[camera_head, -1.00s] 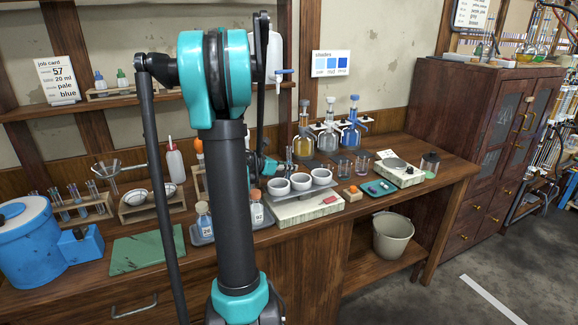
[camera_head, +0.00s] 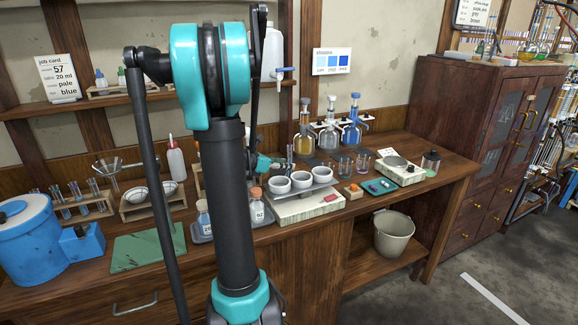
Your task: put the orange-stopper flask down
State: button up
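I cannot make out the orange-stopper flask for certain in the head view; my own arm covers part of the bench. A small labelled bottle with an orange-brown top (camera_head: 256,208) stands upright in a grey tray, just right of my arm. My gripper (camera_head: 280,164) is small and partly hidden behind my arm, above the back of the bench near the white bowls (camera_head: 301,181). A thin dark upright shape shows beside it, too small to identify. I cannot see the fingers or whether they hold anything.
The bowls sit on a grey plate over a pale device (camera_head: 308,207). Dispenser bottles (camera_head: 328,130) stand at the back. Beakers (camera_head: 346,165), a small scale (camera_head: 400,173) and a teal tray (camera_head: 380,187) fill the right. A green mat (camera_head: 148,247) lies bare at the front left.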

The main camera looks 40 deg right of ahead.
jog(key=v, duration=0.8)
jog(key=shift+a, duration=0.35)
jog(key=shift+s+r, duration=0.1)
jog(key=shift+s, duration=0.05)
